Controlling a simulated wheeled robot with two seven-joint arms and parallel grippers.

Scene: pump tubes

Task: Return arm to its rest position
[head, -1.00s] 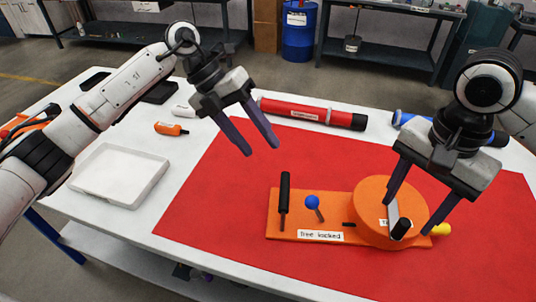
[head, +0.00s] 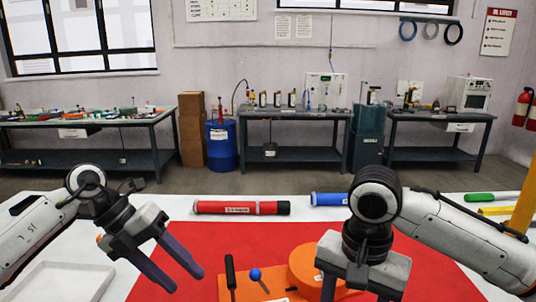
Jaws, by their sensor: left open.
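My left gripper (head: 189,281) is open and empty over the left part of the red mat (head: 180,240), its two dark fingers pointing down and to the right. My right gripper (head: 365,268) is low over the right side of the orange fixture, in front of its round disc (head: 305,262). Its fingertips are cut off by the bottom edge, so its jaws cannot be judged. The fixture shows a black upright handle (head: 230,272) and a blue ball knob (head: 255,274). Its front is out of frame.
A red tube (head: 240,208) and a blue tube (head: 327,199) lie along the table's back. A white tray (head: 65,282) is at the left. Green (head: 485,197) and yellow (head: 500,210) items lie at the right. Benches, a blue barrel (head: 222,145) and floor space are beyond.

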